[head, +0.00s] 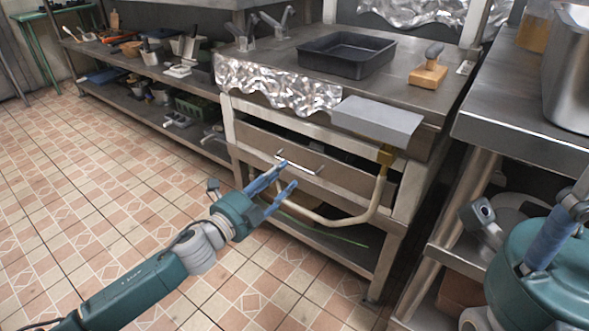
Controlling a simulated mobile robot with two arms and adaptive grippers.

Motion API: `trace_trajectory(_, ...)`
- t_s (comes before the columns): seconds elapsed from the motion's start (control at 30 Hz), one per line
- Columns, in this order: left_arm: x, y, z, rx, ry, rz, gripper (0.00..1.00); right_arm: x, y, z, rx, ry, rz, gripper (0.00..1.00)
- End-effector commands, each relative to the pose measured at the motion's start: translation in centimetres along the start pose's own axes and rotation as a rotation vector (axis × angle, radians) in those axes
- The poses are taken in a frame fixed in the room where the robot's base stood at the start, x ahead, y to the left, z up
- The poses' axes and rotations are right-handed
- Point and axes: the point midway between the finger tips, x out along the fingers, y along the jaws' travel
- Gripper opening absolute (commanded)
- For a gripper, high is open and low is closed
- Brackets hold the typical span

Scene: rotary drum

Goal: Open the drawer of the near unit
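The near unit (222,118) is a metal cabinet with a worktop, in the middle of the head view. Its drawer (255,143) has a plain grey front with a thin bar handle (300,164). The drawer looks shut, though a dark gap shows above its front. My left gripper (289,174) is open, its two blue fingers apart and pointing at the handle. The fingertips overlap the handle's lower edge in the picture; I cannot tell whether they touch it. My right gripper (548,240) shows only partly at the lower right, and its opening is unclear.
A pale bent pipe with a brass fitting (386,156) runs in front of the unit, right of the handle. A grey plate (378,120) and foil overhang the worktop edge. A black tray (347,54) stands on top. Tiled floor at left is clear.

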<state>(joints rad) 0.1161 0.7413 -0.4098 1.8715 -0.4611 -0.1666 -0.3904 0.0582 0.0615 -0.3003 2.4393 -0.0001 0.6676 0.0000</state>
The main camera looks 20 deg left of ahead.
Motion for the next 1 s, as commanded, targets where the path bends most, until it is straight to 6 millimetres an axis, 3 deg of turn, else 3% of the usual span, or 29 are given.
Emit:
trace_trajectory(0.2,3.4,0.0,0.1,0.002,-0.001,-0.002,0.40,0.3,-0.2,-0.4,-0.004,0.030,-0.011,0.40)
trace_trajectory(0.4,5.4,0.1,0.0,0.000,0.000,-0.002,0.40,0.6,-0.3,-0.5,-0.006,0.042,-0.018,0.40)
trace_trajectory(0.8,6.1,0.0,0.0,-0.001,0.000,0.001,0.40,1.1,-0.4,-0.9,-0.007,0.059,-0.021,0.40)
trace_trajectory(0.83,6.1,0.0,0.0,-0.001,0.000,0.001,0.38,1.1,-0.3,-0.9,-0.007,0.059,-0.021,0.40)
trace_trajectory(1.0,6.1,0.0,0.0,0.000,0.000,0.000,0.04,1.0,-0.3,-0.9,-0.007,0.058,-0.020,0.40)
